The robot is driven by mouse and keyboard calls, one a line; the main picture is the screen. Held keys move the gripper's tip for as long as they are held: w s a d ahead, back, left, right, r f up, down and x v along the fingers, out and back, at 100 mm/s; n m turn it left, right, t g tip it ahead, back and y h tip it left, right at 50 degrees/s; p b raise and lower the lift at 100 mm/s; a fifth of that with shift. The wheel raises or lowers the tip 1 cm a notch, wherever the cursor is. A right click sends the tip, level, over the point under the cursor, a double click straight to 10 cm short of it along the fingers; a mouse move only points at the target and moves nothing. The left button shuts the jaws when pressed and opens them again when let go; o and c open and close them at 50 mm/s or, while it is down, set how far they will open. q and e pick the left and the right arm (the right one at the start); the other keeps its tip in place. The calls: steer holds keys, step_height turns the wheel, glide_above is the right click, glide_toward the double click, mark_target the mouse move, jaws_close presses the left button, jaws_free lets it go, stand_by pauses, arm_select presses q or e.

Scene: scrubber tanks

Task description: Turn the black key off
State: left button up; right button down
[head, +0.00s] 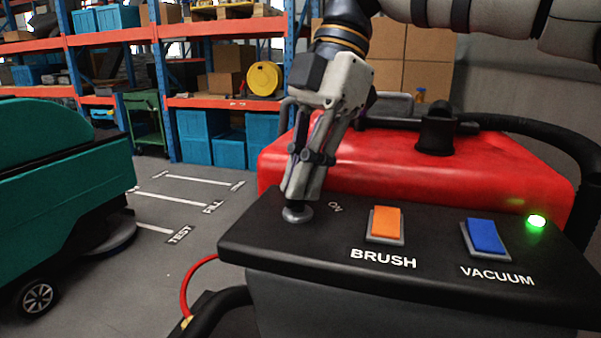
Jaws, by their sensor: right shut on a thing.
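My right gripper (303,188) reaches down from the top and is shut at the round grey key switch (297,214) on the left of the black control panel (320,251). Its fingers hide the black key between them, so I cannot tell which way the key points. An ON label (335,207) is printed just right of the switch. A green lamp (537,221) is lit at the panel's right end. My left gripper is not in view.
An orange BRUSH switch (385,223) and a blue VACUUM switch (484,237) stand right of the key. The red tank (400,165) with a black cap (436,130) rises behind the panel. A teal machine (65,190) stands at left, with open floor between.

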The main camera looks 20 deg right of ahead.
steer(key=n+g, duration=0.1)
steer(key=n, duration=0.2)
steer(key=shift+w+h+b, duration=0.15)
steer(key=shift+h+b, duration=0.15)
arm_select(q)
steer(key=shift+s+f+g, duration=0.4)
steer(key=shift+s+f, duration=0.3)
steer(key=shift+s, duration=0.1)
arm_select(e)
steer(key=shift+a+n+g+h, duration=0.1)
steer(key=shift+n+g+h, duration=0.3)
steer(key=shift+n, duration=1.3)
steer(key=c, duration=1.7)
jaws_free()
steer(key=shift+o, duration=0.2)
